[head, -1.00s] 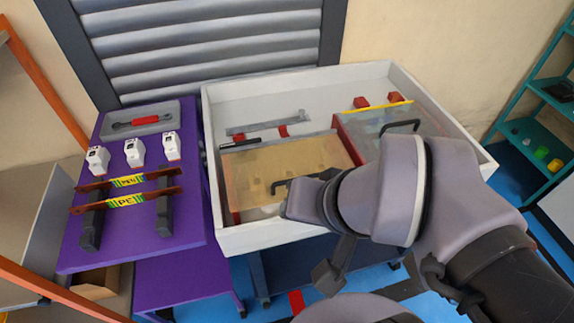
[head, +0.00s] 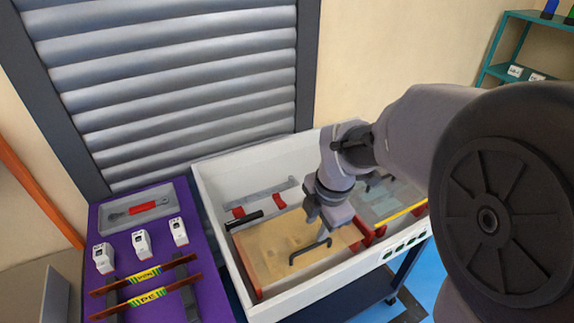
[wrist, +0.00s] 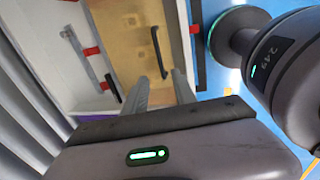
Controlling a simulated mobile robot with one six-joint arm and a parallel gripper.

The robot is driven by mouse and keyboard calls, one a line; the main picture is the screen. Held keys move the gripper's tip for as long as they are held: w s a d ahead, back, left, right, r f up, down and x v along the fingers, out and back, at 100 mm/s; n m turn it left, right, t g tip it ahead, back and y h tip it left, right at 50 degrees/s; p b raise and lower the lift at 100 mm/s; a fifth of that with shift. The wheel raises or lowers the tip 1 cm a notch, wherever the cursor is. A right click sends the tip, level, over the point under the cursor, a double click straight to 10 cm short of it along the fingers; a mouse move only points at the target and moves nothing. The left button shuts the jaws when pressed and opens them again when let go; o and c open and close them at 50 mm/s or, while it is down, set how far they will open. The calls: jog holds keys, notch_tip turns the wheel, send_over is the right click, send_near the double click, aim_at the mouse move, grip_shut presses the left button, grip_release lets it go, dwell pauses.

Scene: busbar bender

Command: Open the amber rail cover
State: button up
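The amber rail cover (head: 268,240) is a flat tan panel lying shut in the left part of the white box. Its black bar handle (head: 312,250) stands near the front right of the panel. In the wrist view the cover (wrist: 118,32) and its handle (wrist: 157,52) lie beyond my fingers. My gripper (head: 318,214) is above the cover, just behind and above the handle in the head view. In the wrist view my gripper (wrist: 160,78) has its two fingers apart with nothing between them. I see no contact with the handle.
A clear cover with a yellow edge (head: 402,215) lies right of the amber one, partly behind my arm. Red clips and a grey bar (head: 262,192) are at the box's back. The purple table (head: 208,262) at left holds a tool tray, white blocks and PE-marked bars.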

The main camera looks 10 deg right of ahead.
aim_at(308, 248)
jog(key=f+b, duration=0.1)
jog(key=f, duration=0.2)
jog(key=w+f+b, duration=0.1)
jog(key=f, duration=0.3)
jog(key=w+a+f+b, duration=0.1)
jog(key=f+b, duration=0.1)
jog(key=f, duration=0.2)
grip_shut()
dwell(0.9)
